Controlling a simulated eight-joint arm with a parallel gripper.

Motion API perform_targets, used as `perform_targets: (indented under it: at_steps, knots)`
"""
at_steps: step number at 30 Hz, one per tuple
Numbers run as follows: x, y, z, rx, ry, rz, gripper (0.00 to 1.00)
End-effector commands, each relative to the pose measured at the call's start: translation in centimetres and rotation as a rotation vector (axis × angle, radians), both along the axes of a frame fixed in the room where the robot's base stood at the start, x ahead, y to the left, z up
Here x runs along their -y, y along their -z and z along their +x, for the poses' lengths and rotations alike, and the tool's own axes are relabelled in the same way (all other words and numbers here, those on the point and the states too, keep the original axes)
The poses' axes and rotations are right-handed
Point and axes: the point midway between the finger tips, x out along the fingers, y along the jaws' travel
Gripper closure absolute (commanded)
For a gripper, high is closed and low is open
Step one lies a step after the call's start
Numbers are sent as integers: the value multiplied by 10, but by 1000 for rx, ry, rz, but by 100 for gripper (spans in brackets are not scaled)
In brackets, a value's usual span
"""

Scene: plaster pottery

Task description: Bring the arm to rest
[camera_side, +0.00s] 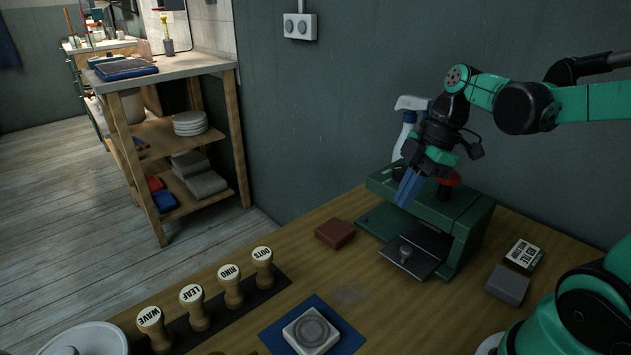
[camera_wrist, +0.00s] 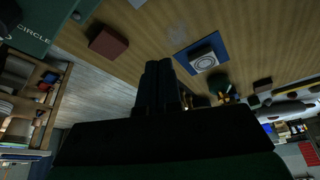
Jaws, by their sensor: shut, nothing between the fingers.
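My gripper (camera_side: 409,188) hangs in the air in front of the green press (camera_side: 470,222) in the side view, its blue fingers pointing down and together. Nothing shows between them. In the wrist view the fingers of my gripper (camera_wrist: 158,78) are dark and side by side. My arm reaches in from the right edge of the side view. A white tile with a round mark (camera_side: 311,331) lies on a blue mat (camera_side: 353,338) at the front; the tile also shows in the wrist view (camera_wrist: 204,62).
Stamps labelled WAVE (camera_side: 152,326), LEAF (camera_side: 193,305), RING (camera_side: 230,285) and DOTS (camera_side: 263,267) stand on a dark strip. A red-brown block (camera_side: 335,233) lies left of the press. A grey block (camera_side: 507,285) lies right. A spray bottle (camera_side: 407,125) stands behind. A wooden shelf (camera_side: 236,130) is at left.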

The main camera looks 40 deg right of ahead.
Motion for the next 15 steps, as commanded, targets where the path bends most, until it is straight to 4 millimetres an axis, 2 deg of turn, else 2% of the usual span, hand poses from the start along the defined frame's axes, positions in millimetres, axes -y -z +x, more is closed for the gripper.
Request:
perform_targets:
  at_steps: [5, 10, 15]
  knots:
    - [-10, 0, 0, -5, 160, -42, 100]
    - [-30, 4, 2, 51, 532, -75, 100]
    - [-48, 4, 6, 161, 865, 5, 100]
